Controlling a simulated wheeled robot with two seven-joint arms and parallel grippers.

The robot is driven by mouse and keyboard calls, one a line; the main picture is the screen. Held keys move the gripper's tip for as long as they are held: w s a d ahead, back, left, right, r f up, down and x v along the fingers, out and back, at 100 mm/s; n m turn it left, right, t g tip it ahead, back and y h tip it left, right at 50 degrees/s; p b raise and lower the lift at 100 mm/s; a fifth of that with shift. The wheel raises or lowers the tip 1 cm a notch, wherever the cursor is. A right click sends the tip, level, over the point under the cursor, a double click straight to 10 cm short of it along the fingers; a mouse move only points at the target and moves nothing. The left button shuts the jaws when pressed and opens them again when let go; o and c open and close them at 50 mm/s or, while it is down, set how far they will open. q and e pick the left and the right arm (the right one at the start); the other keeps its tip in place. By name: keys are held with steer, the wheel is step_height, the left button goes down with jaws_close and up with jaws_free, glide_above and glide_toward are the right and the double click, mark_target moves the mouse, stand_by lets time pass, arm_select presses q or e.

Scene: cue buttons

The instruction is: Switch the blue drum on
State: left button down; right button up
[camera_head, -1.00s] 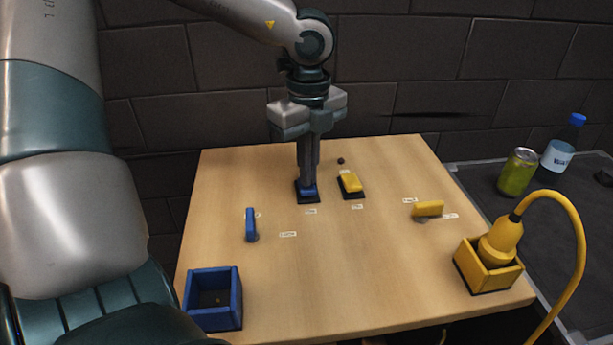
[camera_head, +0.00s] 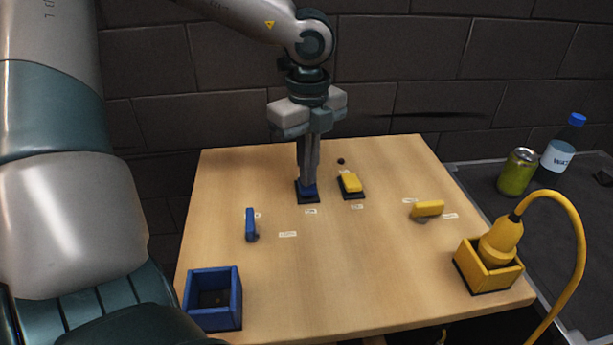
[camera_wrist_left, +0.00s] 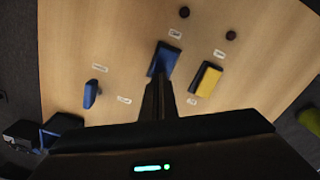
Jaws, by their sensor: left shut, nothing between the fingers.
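A blue rocker switch (camera_head: 310,192) on a dark base sits near the back middle of the wooden table; it also shows in the left wrist view (camera_wrist_left: 168,57). My left gripper (camera_head: 308,181) points straight down, shut and empty, with its fingertips at the blue rocker, partly hiding it. I cannot tell whether they touch or press it. A blue turn handle (camera_head: 250,224) stands on the table to the left. An open blue box (camera_head: 213,315) with nothing plugged in it is at the front left. No drum is visible, and my right gripper does not show.
A yellow rocker (camera_head: 351,183) sits close right of the blue one. A yellow handle (camera_head: 428,208) and a yellow box (camera_head: 488,281) holding a yellow plug (camera_head: 502,238) with a cable are further right. A can (camera_head: 518,172) and bottle (camera_head: 562,150) stand on a dark side surface.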

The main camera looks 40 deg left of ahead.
arm_select(q)
steer(key=shift+f, duration=0.1)
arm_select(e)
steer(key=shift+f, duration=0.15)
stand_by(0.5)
arm_select(q)
steer(key=shift+f+b, duration=0.15)
steer(key=shift+b, duration=0.2)
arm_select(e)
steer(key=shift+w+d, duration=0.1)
arm_select(q)
steer(key=shift+f, duration=0.1)
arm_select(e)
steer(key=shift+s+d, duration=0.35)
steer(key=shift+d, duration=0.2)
arm_select(q)
steer(key=shift+f+b, duration=0.15)
steer(key=shift+b, duration=0.2)
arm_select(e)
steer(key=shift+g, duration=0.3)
